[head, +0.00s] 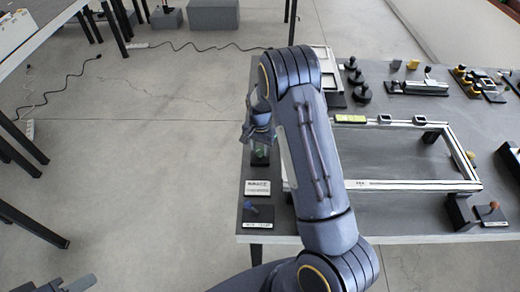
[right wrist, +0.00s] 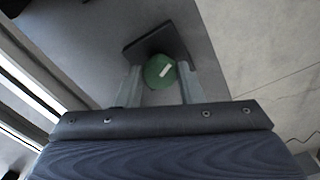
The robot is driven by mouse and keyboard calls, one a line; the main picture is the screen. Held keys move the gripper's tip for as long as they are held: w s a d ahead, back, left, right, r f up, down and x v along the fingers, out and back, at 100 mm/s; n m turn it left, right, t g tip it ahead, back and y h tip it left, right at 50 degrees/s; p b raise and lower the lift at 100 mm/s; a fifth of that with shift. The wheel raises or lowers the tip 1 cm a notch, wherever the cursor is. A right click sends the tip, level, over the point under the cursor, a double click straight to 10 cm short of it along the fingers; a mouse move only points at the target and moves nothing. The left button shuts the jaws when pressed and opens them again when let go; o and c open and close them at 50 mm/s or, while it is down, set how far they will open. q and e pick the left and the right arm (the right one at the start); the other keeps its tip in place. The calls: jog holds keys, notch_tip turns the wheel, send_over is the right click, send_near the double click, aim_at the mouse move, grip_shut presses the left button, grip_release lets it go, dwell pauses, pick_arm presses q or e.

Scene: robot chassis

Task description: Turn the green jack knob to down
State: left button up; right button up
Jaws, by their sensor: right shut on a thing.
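The green jack knob (right wrist: 156,77) is round with a short white mark on top, which slants up to the right in the right wrist view. It sits in front of a dark block (right wrist: 165,40). My right gripper (right wrist: 160,84) is shut on the knob, with one finger on each side of it. In the head view my right arm reaches over the table's left edge, and the green knob (head: 260,153) shows only in part below the right gripper (head: 260,143). Part of my left gripper (head: 60,285) shows at the lower left, away from the table.
The grey table (head: 400,215) holds a white metal frame (head: 410,186) right of my arm. A white label plate (head: 257,188) and a blue knob (head: 249,206) lie nearer on the left edge. Several black knobs stand at the back.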

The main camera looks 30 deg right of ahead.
jog(key=n+b, duration=0.2)
jog(key=shift+f+n, duration=0.15)
jog(key=shift+n, duration=0.25)
jog(key=n+b, duration=0.2)
jog(key=n, duration=0.1)
jog(key=shift+n, duration=0.3)
jog(key=n+b, duration=0.1)
jog(key=n, duration=0.2)
jog(key=shift+b, duration=0.4)
jog(key=shift+d+n+b, duration=0.1)
jog(key=shift+n+b, duration=0.4)
jog(key=shift+n, duration=1.1)
jog(key=shift+r, duration=0.2)
jog(key=o, duration=1)
jog(key=shift+c, duration=0.2)
